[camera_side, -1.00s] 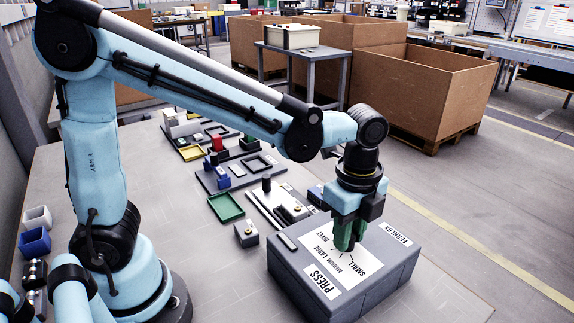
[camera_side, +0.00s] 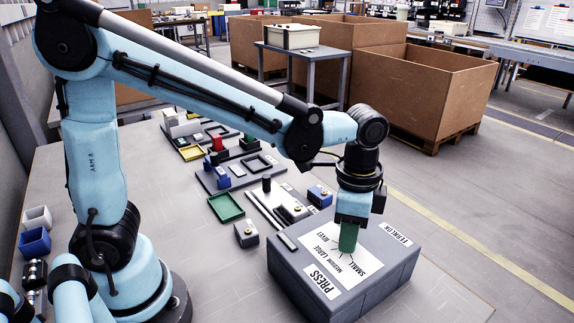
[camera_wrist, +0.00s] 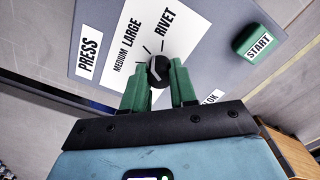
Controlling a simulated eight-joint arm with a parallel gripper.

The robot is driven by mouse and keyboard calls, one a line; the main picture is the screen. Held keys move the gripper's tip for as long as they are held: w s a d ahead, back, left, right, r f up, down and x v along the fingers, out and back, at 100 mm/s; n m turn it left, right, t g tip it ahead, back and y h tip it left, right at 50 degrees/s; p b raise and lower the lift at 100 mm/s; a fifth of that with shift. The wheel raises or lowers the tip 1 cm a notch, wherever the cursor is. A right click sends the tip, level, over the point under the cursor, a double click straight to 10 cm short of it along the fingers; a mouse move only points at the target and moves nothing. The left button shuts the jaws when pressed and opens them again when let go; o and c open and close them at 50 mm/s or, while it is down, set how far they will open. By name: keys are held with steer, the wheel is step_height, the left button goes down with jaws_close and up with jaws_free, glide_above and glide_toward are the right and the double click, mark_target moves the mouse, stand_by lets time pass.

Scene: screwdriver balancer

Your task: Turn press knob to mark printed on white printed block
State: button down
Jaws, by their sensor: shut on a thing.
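The press box (camera_side: 300,275) is grey and carries a white dial label (camera_side: 325,237) printed with SMALL, MEDIUM, LARGE and RIVET. In the wrist view, the black press knob (camera_wrist: 158,69) sits on this label with printed tick lines around it. My gripper (camera_wrist: 158,82) has its green fingers shut on the knob, one on each side. In the side view, my gripper (camera_side: 348,240) points straight down on the box and hides the knob. A pale pointer line shows on the knob, but its exact mark is unclear. I cannot make out which block is the white printed one.
A green START button (camera_wrist: 258,42) stands on the press beside the dial. A grey block (camera_side: 246,234), a blue block (camera_side: 320,196) and a green tray (camera_side: 226,208) lie left of and behind the press. Bare tabletop lies in front of my base.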

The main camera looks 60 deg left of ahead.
steer(key=n, duration=0.5)
steer(key=shift+n, duration=2.5)
steer(key=c, duration=0.9)
jaws_free()
step_height(320, 180, up, 12)
